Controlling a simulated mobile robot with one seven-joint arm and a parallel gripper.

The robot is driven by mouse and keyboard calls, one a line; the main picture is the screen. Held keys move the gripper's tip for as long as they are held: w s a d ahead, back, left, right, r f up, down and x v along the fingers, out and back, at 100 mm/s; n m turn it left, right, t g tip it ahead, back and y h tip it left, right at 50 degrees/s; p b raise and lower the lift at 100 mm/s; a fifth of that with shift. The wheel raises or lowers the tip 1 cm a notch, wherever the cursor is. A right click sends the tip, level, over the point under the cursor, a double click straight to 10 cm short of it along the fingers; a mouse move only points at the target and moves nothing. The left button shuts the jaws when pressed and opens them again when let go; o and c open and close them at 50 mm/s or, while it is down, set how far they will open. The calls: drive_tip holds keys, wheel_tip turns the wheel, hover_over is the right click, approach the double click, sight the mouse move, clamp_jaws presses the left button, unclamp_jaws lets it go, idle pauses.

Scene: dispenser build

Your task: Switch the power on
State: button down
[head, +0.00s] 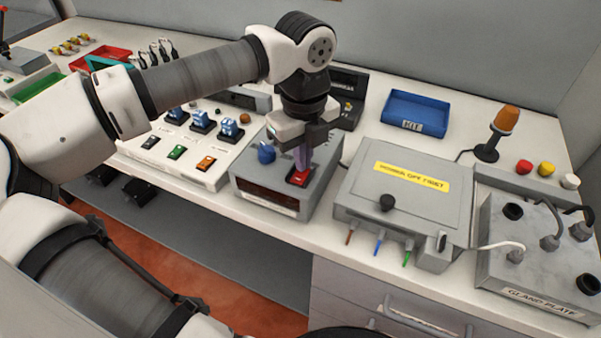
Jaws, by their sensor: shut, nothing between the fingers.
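A grey power unit (263,201) stands near the front edge of the bench, with a dark display window on its front face. On its sloped top are a blue knob (266,152) at the left and a red rocker switch (298,178) at the right. My gripper (302,162) is shut and empty, pointing down with its fingertips right over the red switch. I cannot tell whether the tips touch it. The fingers hide the far part of the switch, and its on or off position is not clear.
A grey box with a yellow label (412,177) and a knob stands close on the right. A gland plate (531,265) with cables is farther right. A white panel with coloured switches (184,150) is on the left. A blue KIT tray (413,113) and an orange beacon (506,120) stand behind.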

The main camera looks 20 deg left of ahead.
drive_tip(key=shift+f, duration=0.3)
drive_tip(key=shift+r, duration=0.1)
drive_tip(key=shift+r+p, duration=1.45)
drive_tip(key=shift+r, duration=2.05)
